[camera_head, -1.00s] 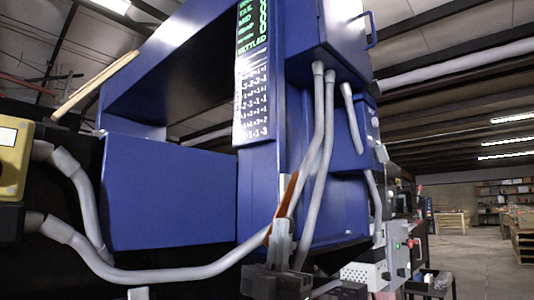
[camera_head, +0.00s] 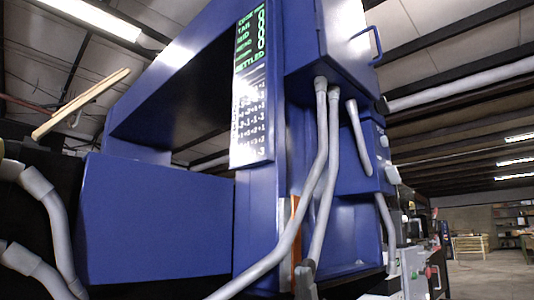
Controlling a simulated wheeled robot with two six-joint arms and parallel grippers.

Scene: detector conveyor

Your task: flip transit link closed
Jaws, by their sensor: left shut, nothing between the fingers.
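The blue detector housing (camera_head: 150,220) fills the middle of the head view. A narrow orange bar (camera_head: 293,240), which looks like the transit link, stands nearly upright against the housing's lower post, beside a pale strip. Its lower end is cut off or hidden near the bottom edge. My right gripper is not in view.
A display panel (camera_head: 250,90) with green text is above. A grey control box (camera_head: 412,272) stands at lower right. Open floor lies far right.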

